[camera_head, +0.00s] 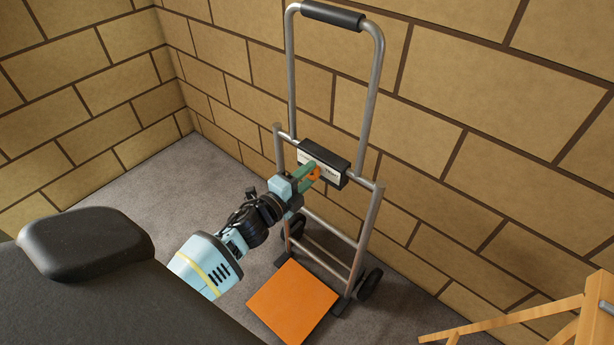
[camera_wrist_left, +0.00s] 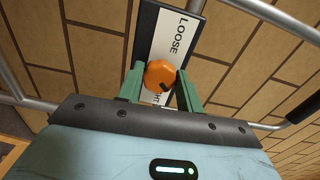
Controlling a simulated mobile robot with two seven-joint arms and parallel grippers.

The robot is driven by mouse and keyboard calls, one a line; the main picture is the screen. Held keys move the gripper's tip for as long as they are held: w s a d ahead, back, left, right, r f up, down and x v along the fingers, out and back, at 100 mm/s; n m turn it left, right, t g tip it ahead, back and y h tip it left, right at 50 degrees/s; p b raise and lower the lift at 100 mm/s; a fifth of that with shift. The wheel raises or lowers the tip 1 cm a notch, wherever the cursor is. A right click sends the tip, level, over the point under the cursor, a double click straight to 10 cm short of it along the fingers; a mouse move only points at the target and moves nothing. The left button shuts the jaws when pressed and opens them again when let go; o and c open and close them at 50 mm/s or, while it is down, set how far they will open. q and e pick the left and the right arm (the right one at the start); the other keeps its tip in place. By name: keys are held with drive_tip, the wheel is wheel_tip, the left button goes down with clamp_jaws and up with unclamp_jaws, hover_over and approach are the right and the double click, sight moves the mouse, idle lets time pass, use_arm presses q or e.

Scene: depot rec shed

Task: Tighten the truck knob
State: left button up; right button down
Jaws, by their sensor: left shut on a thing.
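The hand truck (camera_head: 371,215) is a grey tube frame standing upright against the wall. A black box (camera_head: 343,153) with a white label sits on its crossbar. The orange truck knob (camera_head: 315,173) is on the box's front; it also shows in the left wrist view (camera_wrist_left: 158,75), with a dark mark at its lower right. The label reads LOOSE (camera_wrist_left: 179,34) above the knob; the lettering below it is partly hidden. My left gripper (camera_head: 311,172) has its green fingers on both sides of the knob and is shut on it. My right gripper is not in view.
The truck's orange toe plate (camera_head: 292,301) lies low in front, and a black wheel (camera_head: 370,284) shows beside it. A block wall (camera_head: 480,130) stands close behind. A wooden frame (camera_head: 560,312) is at the lower right. Grey floor (camera_head: 150,190) is clear at the left.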

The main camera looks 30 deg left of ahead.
use_arm(q)
drive_tip(key=shift+m, duration=0.3)
drive_tip(key=o, duration=1)
drive_tip(key=shift+s, duration=0.15)
drive_tip(key=s+a, duration=0.1)
drive_tip(key=s, duration=0.6)
drive_tip(key=shift+s, duration=0.3)
